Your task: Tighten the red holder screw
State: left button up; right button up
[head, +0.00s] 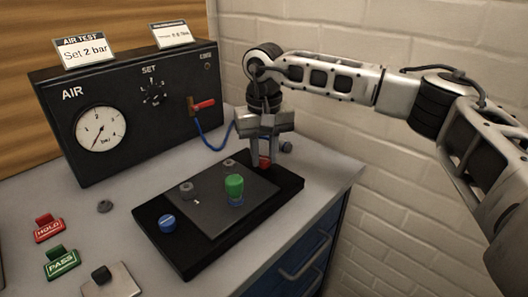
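The red holder screw (265,163) sits at the back right corner of the black holder base (287,190). Only a small red part of it shows, at the fingertips of my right gripper (264,154). That gripper points down from above, with its fingers at the screw. I cannot tell whether the fingers press on the screw or stand a little apart from it. A blue screw (167,223) sits at the front left of the base. A green cylinder (234,190) stands upright on the dark plate (210,208). My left gripper is out of view.
Behind stands a black AIR panel (140,105) with a gauge (101,129), a SET dial and a red-handled valve (203,104) with a blue hose. Red HOLD (48,228) and green PASS (61,261) signs stand at left. A brick wall is close at right.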

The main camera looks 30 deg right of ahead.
jog(key=shift+m, duration=0.4)
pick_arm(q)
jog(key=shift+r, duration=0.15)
pick_arm(e)
jog(key=m, duration=0.2)
jog(key=shift+m, duration=0.4)
pick_arm(q)
jog(key=shift+p, duration=0.3)
pick_arm(e)
jog(key=m, duration=0.2)
jog(key=shift+m, duration=0.3)
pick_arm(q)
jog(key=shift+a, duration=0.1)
pick_arm(e)
jog(key=m, duration=0.6)
jog(key=shift+w+r, duration=0.1)
pick_arm(q)
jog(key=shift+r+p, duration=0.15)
jog(key=shift+p, duration=0.2)
pick_arm(e)
jog(key=m, duration=0.6)
jog(key=shift+r, duration=0.1)
jog(key=m, duration=0.5)
jog(key=shift+w+d, duration=0.1)
jog(key=o, duration=0.7)
